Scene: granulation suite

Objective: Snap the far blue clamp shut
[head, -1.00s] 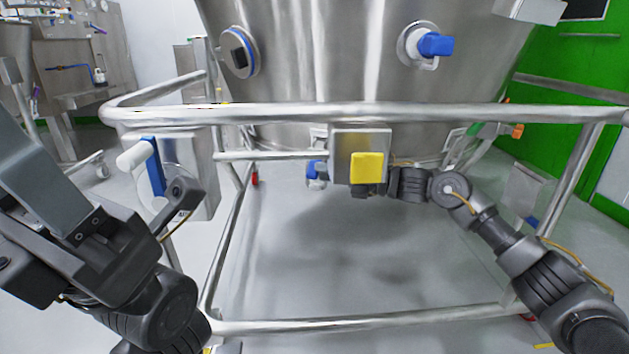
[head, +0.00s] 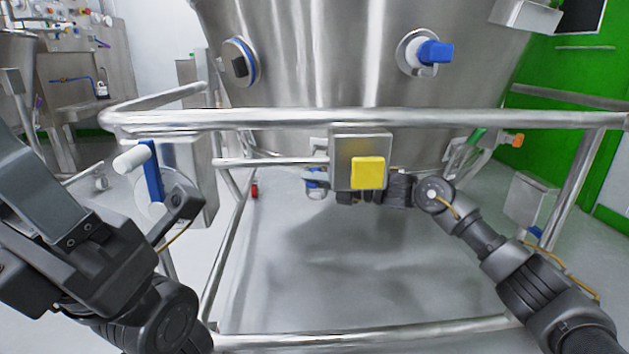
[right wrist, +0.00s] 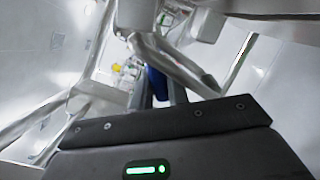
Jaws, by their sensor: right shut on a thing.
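A small blue clamp (head: 313,181) with pale metal parts shows low behind the railing, just left of the grey box with a yellow patch. My right gripper (head: 345,198) reaches in from the right below that box, close beside the clamp; the box hides part of it. In the right wrist view a blue piece (right wrist: 157,84) sits between the fingers (right wrist: 162,96), and the gripper is shut on it. The exact contact is hidden. My left gripper (head: 180,204) is at the left, near a blue lever with a white knob; its finger gap is not clear.
The blue lever (head: 153,172) is on a metal box at the left. A steel railing (head: 380,118) crosses in front of the large vessel (head: 310,50). The grey box (head: 345,148) stands over my right gripper. A blue-handled valve (head: 436,53) is on the vessel. Floor below is clear.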

